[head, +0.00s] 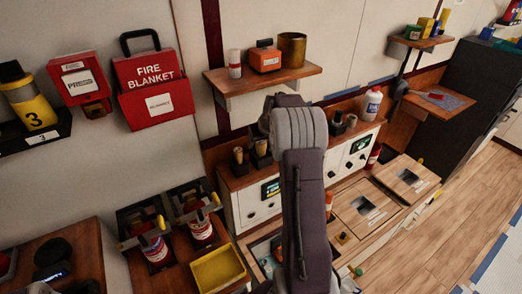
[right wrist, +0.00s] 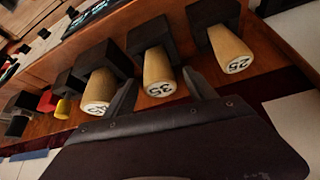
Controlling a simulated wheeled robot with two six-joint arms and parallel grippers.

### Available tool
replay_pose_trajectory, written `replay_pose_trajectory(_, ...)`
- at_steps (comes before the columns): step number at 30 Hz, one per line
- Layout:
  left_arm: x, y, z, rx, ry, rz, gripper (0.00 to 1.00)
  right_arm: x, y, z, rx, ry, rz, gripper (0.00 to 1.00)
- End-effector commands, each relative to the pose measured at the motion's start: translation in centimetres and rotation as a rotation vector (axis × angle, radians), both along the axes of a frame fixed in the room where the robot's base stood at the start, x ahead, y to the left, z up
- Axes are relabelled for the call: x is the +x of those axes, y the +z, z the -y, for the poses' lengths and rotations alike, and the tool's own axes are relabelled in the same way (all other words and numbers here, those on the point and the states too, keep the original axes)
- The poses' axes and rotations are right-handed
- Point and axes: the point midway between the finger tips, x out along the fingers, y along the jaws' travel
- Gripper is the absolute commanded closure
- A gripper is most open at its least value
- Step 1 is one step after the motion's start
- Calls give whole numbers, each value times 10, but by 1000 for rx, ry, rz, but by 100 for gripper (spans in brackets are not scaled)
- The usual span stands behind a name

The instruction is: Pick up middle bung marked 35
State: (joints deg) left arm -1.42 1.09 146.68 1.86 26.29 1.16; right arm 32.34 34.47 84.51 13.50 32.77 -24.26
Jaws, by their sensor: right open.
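In the right wrist view, the middle bung marked 35 (right wrist: 158,73) is a tan wooden plug with a pale numbered end, set in a black block. A bung marked 25 (right wrist: 229,49) is to its right. My right gripper (right wrist: 162,92) is open, with one finger on each side of the 35 bung in the picture. I cannot tell whether they touch it. In the head view my right arm hides the gripper's tips.
In the head view, wooden bungs (head: 238,155) in black holders stand on the wooden shelf left of my arm. A white bottle (head: 370,105) stands on its right part. A wall shelf (head: 263,79) with an orange box is above. A yellow tray (head: 217,268) is below left.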

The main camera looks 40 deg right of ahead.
Motion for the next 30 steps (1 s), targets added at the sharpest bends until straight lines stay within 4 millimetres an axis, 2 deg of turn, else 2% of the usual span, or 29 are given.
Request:
replay_pose_trajectory(4,0,0,0,0,0,0,64,0,1,0,0,0,1,35)
replay_pose_trajectory(5,0,0,0,0,0,0,64,0,0,0,0,0,1,41)
replay_pose_trajectory(11,0,0,0,0,0,0,64,0,1,0,0,0,1,96)
replay_pose_trajectory(12,0,0,0,0,0,0,64,0,1,0,0,0,1,100)
replay_pose_trajectory(20,0,1,0,0,0,0,64,0,2,0,0,0,0,100)
replay_pose_trajectory(30,0,23,0,0,0,0,64,2,26,-4,0,2,1,100)
